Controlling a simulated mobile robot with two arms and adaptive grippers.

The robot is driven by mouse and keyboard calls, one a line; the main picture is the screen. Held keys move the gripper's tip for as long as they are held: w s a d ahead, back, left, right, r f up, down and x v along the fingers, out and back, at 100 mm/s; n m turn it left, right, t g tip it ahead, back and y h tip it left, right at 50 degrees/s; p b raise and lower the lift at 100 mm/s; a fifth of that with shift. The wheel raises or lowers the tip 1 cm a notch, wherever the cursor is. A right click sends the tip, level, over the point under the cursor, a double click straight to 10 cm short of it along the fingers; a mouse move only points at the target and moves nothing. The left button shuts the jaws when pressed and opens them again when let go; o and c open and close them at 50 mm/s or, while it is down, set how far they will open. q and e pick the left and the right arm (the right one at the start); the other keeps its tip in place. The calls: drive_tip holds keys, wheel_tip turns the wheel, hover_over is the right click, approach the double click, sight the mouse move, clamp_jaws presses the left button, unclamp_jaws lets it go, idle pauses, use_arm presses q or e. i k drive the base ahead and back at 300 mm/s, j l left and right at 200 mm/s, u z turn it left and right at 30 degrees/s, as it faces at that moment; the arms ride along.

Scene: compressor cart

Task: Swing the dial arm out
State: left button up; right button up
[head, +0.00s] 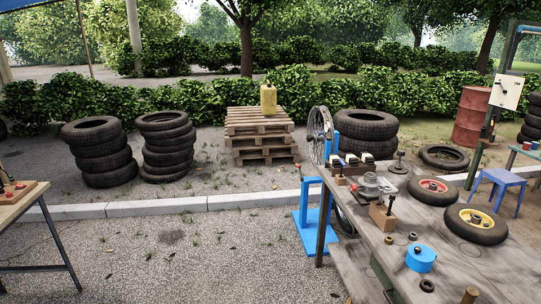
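A blue wheel stand (315,218) stands on the ground at the left end of the grey workbench. A spoked wheel (319,136) sits upright at its top. A small thin part with a reddish tip (299,167) shows at the left of the stand; I cannot tell whether it is the dial arm. No dial face can be made out at this size. The stand's lower right side is partly hidden behind the bench. Neither of my grippers is in view.
The workbench (455,262) holds small tyred wheels (476,223), a blue round part (421,258) and several small metal parts. A second table (20,200) is at the left edge. Pallets (261,133) and tyre stacks (102,152) stand behind. Gravel left of the stand is clear.

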sight(327, 130)
drive_tip(key=i+j+z, duration=0.45)
drive_tip(key=i, duration=0.3)
drive_tip(key=i+j+z, duration=0.4)
drive_tip(key=i+j, duration=0.3)
drive_tip(key=i+u, duration=0.4)
drive_tip(key=i, duration=0.45)
drive_tip(key=i+l+u, duration=0.15)
drive_tip(key=i+u, duration=0.3)
drive_tip(key=i, duration=0.4)
